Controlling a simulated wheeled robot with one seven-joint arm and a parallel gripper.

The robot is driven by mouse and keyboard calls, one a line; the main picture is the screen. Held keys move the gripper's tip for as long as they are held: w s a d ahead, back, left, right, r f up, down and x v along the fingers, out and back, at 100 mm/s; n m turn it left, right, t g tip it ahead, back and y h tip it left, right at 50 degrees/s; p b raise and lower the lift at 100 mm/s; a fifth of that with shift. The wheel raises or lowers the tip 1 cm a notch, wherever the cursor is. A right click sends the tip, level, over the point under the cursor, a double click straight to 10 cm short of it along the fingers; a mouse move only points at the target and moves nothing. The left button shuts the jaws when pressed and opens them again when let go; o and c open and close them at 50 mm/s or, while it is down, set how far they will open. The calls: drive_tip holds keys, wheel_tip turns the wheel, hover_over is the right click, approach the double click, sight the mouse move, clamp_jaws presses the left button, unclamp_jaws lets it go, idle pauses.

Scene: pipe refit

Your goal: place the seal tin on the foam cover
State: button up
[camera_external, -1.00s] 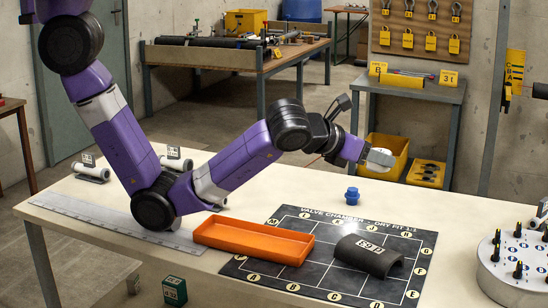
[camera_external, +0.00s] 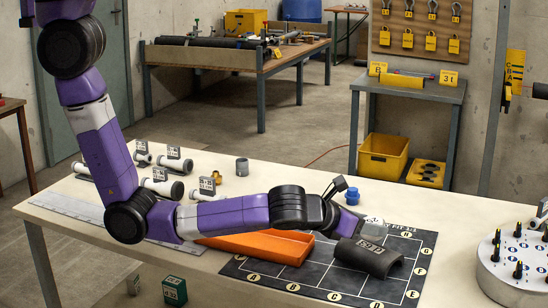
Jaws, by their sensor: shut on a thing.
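The seal tin appears as a small pale grey shape (camera_external: 374,227) at the end of my gripper (camera_external: 362,225), which is shut on it. Fingers and tin are small and partly hidden, so their exact edges are hard to tell. The foam cover (camera_external: 378,262) seems to be the black half-round shell with a white label, lying arched side up on the dark marked mat (camera_external: 308,283). The tin shows just above and behind the cover's top edge in the picture. I cannot tell whether they touch.
An orange tray (camera_external: 285,258) lies left of the cover, partly behind my arm. A blue fitting (camera_external: 352,196) stands just behind my gripper. White pipe pieces and a grey ring (camera_external: 242,167) stand at the back left. A round peg stand (camera_external: 515,270) is at the right.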

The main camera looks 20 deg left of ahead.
sight(363, 236)
drive_tip(key=shift+f, duration=1.5)
drive_tip(key=shift+f, duration=0.15)
drive_tip(key=o, duration=1.4)
drive_tip(key=shift+c, duration=0.2)
drive_tip(key=shift+r, duration=0.2)
drive_tip(key=v, duration=1.2)
